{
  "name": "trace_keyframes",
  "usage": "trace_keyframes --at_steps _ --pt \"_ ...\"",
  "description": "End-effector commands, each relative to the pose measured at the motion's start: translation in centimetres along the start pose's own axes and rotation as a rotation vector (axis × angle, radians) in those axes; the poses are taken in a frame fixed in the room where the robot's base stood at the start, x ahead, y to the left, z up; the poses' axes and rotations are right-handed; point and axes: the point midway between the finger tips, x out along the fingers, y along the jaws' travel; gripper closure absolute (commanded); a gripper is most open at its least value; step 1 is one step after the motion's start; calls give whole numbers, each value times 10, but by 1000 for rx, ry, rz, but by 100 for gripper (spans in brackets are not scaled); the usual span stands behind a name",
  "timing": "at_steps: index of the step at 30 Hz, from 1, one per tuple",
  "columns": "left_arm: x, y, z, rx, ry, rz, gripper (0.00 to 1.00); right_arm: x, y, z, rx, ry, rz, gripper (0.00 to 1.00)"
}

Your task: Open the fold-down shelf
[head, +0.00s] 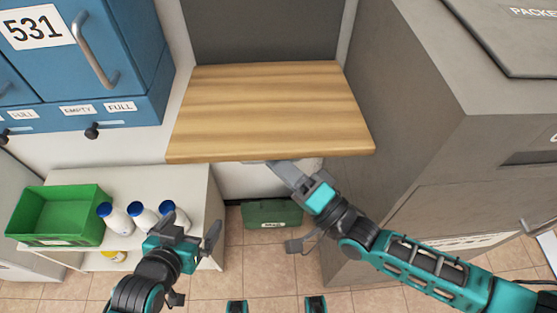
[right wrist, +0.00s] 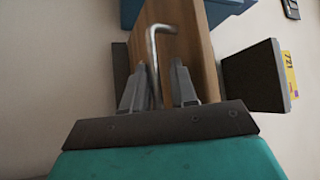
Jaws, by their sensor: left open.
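The fold-down shelf is a wooden board (head: 270,110) that stands out roughly level from a dark grey wall panel (head: 265,30) in the head view. In the right wrist view, the wooden board (right wrist: 202,55) carries a bent metal handle (right wrist: 154,60). My right gripper (head: 280,168) is at the board's front edge, its tips partly hidden beneath it. In the right wrist view, its fingers (right wrist: 160,82) stand apart on either side of the handle, with a gap to the right finger. My left gripper (head: 192,230) is open and empty, low in front of the white side shelf.
Blue mailboxes (head: 80,50) are at the upper left. A green bin (head: 60,213) and several white bottles with blue caps (head: 116,218) stand on a white shelf unit (head: 195,185). A grey cabinet (head: 420,130) fills the right. A green box (head: 272,213) sits on the tiled floor under the board.

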Motion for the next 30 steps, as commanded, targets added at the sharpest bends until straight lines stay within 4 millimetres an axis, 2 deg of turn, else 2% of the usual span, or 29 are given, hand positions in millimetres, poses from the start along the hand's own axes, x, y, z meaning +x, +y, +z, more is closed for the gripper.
trace_keyframes --at_steps 6,10,24,30 --pt "0 0 -5 2 8 2 0 1 -3 -2 -3 3 -9 77" --pt "0 0 -4 4 9 2 0 -9 -2 -1 -3 3 -7 77" --pt "3 1 0 6 -1 7 0 -106 0 0 -1 -2 1 77" --pt "3 2 -1 6 2 9 0 -126 0 0 -1 0 1 77"
